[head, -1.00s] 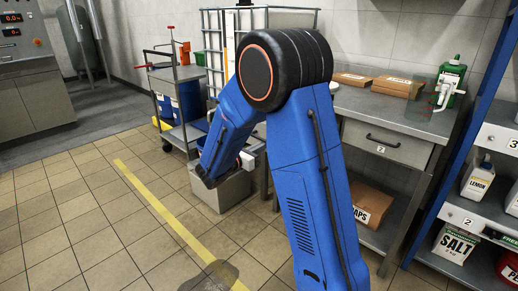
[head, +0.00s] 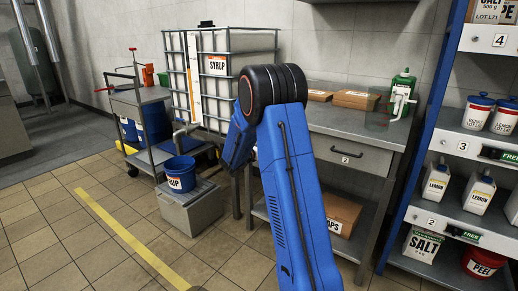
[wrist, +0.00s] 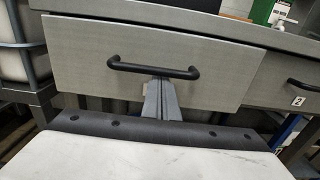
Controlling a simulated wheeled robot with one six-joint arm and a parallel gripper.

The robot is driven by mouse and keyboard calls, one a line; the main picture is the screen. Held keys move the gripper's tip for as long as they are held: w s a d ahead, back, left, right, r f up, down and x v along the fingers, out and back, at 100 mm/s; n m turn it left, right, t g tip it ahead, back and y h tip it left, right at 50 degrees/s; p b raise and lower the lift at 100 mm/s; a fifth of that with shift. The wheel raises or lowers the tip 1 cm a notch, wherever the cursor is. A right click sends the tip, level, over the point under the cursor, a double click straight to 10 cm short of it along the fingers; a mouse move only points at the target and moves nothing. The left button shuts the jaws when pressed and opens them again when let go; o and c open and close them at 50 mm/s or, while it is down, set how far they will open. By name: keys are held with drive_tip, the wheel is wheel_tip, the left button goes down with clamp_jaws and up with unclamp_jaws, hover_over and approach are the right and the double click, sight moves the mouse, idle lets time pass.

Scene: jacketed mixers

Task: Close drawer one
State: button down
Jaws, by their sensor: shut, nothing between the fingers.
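Drawer one's grey front (wrist: 90,50) fills the upper middle of the wrist view, with a black bar handle (wrist: 153,68) across it. It appears to stand out a little from the front of drawer two (wrist: 290,85), at the right. My gripper (wrist: 161,84) is shut and empty. Its fingertips are just below the middle of the handle, close to the drawer front; I cannot tell whether they touch it. They partly hide a small pale label. In the head view my blue arm hides drawer one and my gripper.
The bench top (head: 340,122) carries cartons (head: 355,99) and a green bottle (head: 402,92). A syrup tank (head: 215,90) and a blue bucket (head: 180,174) on a grey box (head: 190,208) stand left. A blue-framed shelf rack (head: 400,205) stands right. Tiled floor is clear at the front left.

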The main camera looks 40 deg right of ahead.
drive_tip(key=x, duration=0.4)
drive_tip(key=shift+d, duration=0.2)
drive_tip(key=shift+w+d+r, duration=0.1)
drive_tip(key=shift+w, duration=0.05)
drive_tip(key=shift+d+r, duration=0.1)
drive_tip(key=shift+r, duration=0.05)
